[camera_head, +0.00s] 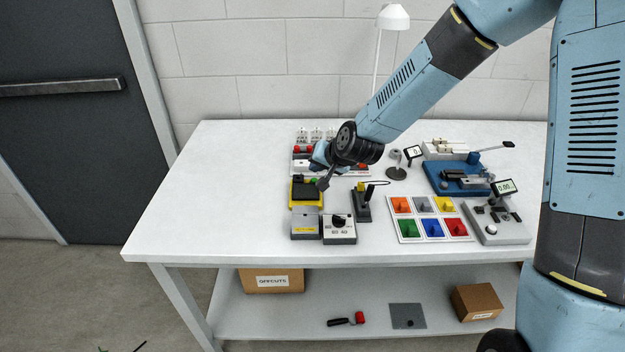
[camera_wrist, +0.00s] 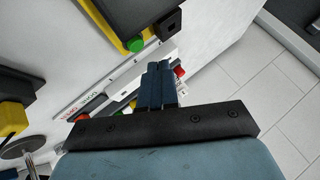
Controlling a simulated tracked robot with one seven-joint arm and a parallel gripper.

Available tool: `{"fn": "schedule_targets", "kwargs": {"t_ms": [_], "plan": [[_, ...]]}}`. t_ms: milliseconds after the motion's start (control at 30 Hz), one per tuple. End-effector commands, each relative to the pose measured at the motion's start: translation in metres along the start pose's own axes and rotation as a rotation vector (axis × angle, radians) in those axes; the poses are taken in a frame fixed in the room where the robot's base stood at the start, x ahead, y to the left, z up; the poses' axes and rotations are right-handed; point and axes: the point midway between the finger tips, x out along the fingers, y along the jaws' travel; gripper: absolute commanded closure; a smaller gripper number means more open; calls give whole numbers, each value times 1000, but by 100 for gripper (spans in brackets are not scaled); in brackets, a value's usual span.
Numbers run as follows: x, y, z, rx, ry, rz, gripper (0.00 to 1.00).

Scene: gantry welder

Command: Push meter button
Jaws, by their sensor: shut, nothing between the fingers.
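A yellow-cased device with a dark face (camera_head: 306,193), which looks like a meter, lies on the bench left of centre. In the wrist view its yellow edge (camera_wrist: 98,18) shows at the top, with a green button (camera_wrist: 135,45) at its corner. My gripper (camera_head: 323,184) is over this device's right side, near its back edge. In the wrist view my gripper's blue fingers (camera_wrist: 160,68) are together and empty, their tips just below and right of the green button. I cannot tell whether they touch anything. A grey device (camera_head: 494,224) at the right has a small display (camera_head: 505,187) reading 0.00.
A panel with red parts (camera_head: 303,149) stands behind the gripper. A grey box (camera_head: 305,225), a dial box (camera_head: 339,230) and a joystick (camera_head: 363,203) sit in front. A tray of coloured squares (camera_head: 430,230) and a blue vise (camera_head: 457,178) lie right. The bench's left side is clear.

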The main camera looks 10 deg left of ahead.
Motion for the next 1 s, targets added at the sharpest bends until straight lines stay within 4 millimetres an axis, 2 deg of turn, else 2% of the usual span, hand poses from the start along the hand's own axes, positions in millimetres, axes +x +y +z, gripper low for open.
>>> {"fn": "schedule_targets", "kwargs": {"t_ms": [533, 1000], "plan": [[-30, -21, -22, 0, 1, 0, 100], [-33, -24, -24, 1, 0, 0, 100]]}}
